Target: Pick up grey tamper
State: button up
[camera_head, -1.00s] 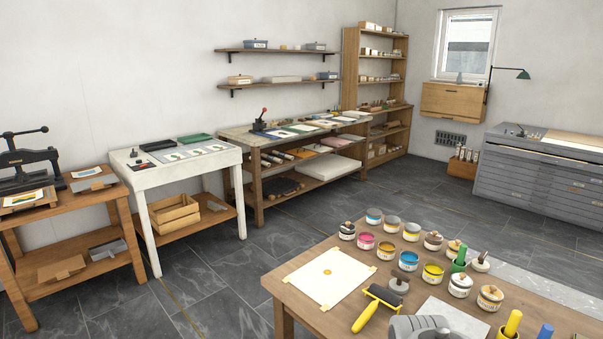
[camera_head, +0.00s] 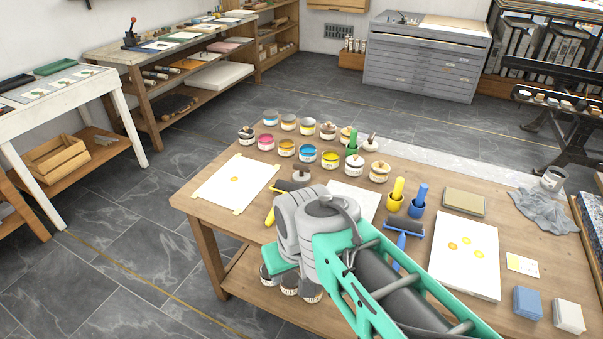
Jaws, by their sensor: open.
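A small grey, round-based piece with a knob on top, which looks like the grey tamper (camera_head: 301,176), stands on the wooden table (camera_head: 205,203). My mint-and-grey arm reaches over the table's front edge from the lower right. My gripper does not show; the arm's own joints may hide it.
Several ink pots (camera_head: 308,154) stand in rows behind the tamper. Yellow (camera_head: 396,196) and blue (camera_head: 418,203) upright handles and a blue roller (camera_head: 402,228) stand or lie to the right. A printed white block (camera_head: 464,256) lies farther right. Several jars (camera_head: 312,292) sit below the tabletop.

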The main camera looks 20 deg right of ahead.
aim_at(303, 176)
jog(key=z, duration=1.25)
jog(key=k, duration=0.45)
jog(key=u, duration=0.95)
jog(key=k, duration=0.85)
jog(key=u, duration=1.05)
jog(key=i, duration=2.4)
jog(key=z, duration=1.55)
jog(key=i, duration=0.8)
jog(key=z, duration=0.8)
